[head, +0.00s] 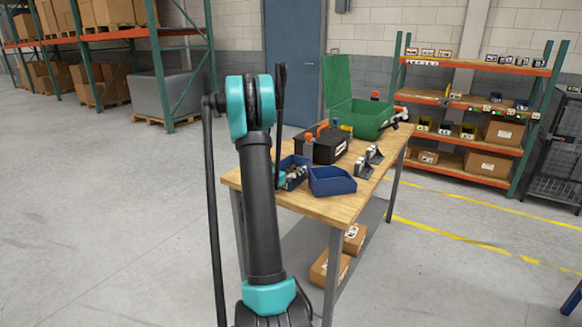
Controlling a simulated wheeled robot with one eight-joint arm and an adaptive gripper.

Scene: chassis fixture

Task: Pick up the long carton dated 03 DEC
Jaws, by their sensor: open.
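No date can be read on any carton in the head view, so I cannot tell which one is dated 03 DEC. Two brown cartons with pale labels are low under the workbench: a nearer carton (322,277) and a farther carton (352,245). More brown cartons sit on the right rack: a long low carton (488,165) on the bottom shelf, a boxier carton (504,133) above it, and a smaller carton (428,157) to the left. My arm stands upright in front of the bench's left end. My gripper cannot be made out.
The wooden workbench (345,205) holds blue bins (332,182), a black toolbox (327,150) and an open green case (362,118). An orange-and-green rack (440,95) stands behind on the right, with a wire cage (560,160) beside it. The grey floor is clear at left and front right.

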